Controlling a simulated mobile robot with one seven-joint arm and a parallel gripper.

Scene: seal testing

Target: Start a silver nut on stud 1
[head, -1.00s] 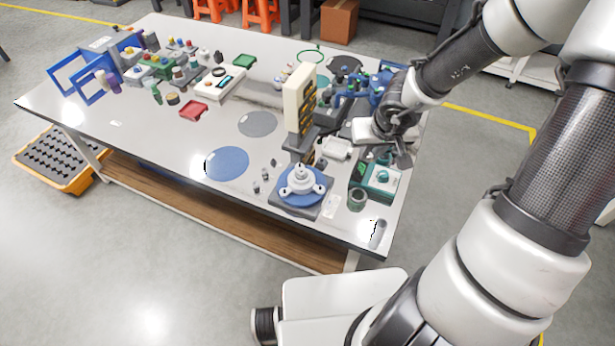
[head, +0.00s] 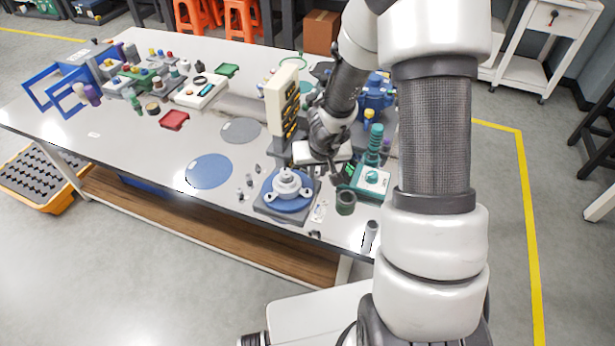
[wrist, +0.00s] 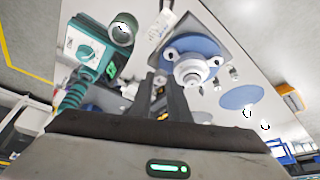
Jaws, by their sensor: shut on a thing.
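The test fixture is a blue round plate with a white stepped hub and white lugs (head: 288,184) on a grey square base. It shows in the wrist view (wrist: 190,68), just beyond my fingers and to their right. Which stud is stud 1 cannot be told. My gripper (head: 322,171) is right of the fixture in the head view, above the table. In the wrist view its two dark fingers (wrist: 163,82) are close together on a small grey part, which looks like a silver nut but is mostly hidden. Several small metal parts (head: 246,184) stand left of the fixture.
A grey cylinder (head: 369,237) stands near the front edge.

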